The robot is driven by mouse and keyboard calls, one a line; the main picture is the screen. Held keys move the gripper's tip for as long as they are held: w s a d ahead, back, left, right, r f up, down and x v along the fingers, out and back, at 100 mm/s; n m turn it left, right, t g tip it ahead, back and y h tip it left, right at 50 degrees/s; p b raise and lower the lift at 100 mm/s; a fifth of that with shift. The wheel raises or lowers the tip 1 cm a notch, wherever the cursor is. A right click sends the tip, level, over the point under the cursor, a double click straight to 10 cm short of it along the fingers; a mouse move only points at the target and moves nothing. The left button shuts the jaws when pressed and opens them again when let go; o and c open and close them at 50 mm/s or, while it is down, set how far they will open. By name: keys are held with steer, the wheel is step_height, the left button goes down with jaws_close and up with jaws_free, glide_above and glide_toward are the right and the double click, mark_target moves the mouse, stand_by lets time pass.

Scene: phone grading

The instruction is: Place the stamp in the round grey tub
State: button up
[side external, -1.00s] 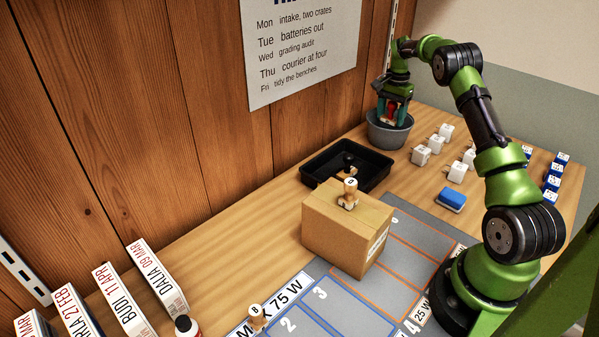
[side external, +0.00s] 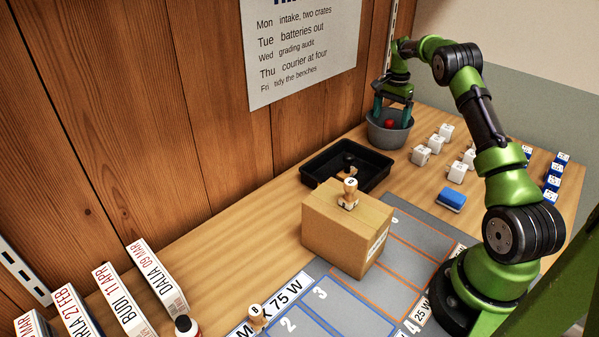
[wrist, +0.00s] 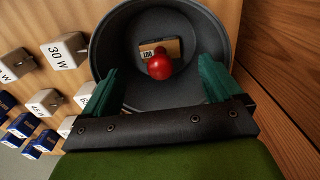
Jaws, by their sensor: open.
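The round grey tub (side external: 388,133) stands at the far end of the table by the wooden wall; its inside also fills the upper middle of the wrist view (wrist: 112,50). A stamp with a round red knob (wrist: 159,67) lies inside the tub on its floor; its base shows light brown with dark lettering. The red knob also shows in the side view (side external: 390,124). My gripper (side external: 393,108) is over the tub with its green fingers apart on either side of the knob, empty and not touching the stamp.
Several white cubes (side external: 421,155) stand near the tub, with blue ones (side external: 552,182) farther right. Another wooden stamp (side external: 257,316) stands in front.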

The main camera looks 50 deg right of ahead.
mark_target(392, 122)
steer(key=shift+r, duration=3.55)
steer(key=shift+d, duration=0.1)
steer(key=shift+s+f+n, duration=0.25)
steer(key=shift+f, duration=0.3)
steer(key=shift+s+f+n, duration=0.2)
steer(key=shift+f+n, duration=0.05)
steer(key=shift+f, duration=0.3)
steer(key=s+a+r+n+t, duration=0.1)
steer(key=s+a+r+n, duration=0.15)
steer(key=a, duration=0.55)
steer(key=s+a+r+n+t, duration=0.15)
steer(key=a+r, duration=0.25)
steer(key=a, duration=0.5)
steer(key=s+a+r+n+t, duration=0.1)
steer(key=s+a+r+n, duration=0.2)
steer(key=a, duration=0.5)
steer(key=s+a+r+n+t+y, duration=0.1)
steer(key=s+a+n+t, duration=0.1)
steer(key=s+a, duration=0.4)
steer(key=s+a+r+n+t+y, duration=0.1)
steer(key=s+a+n, duration=0.3)
steer(key=a, duration=0.6)
steer(key=shift+s+a+r+t, duration=0.3)
steer(key=shift+s+r, duration=0.3)
steer(key=shift+s, duration=0.25)
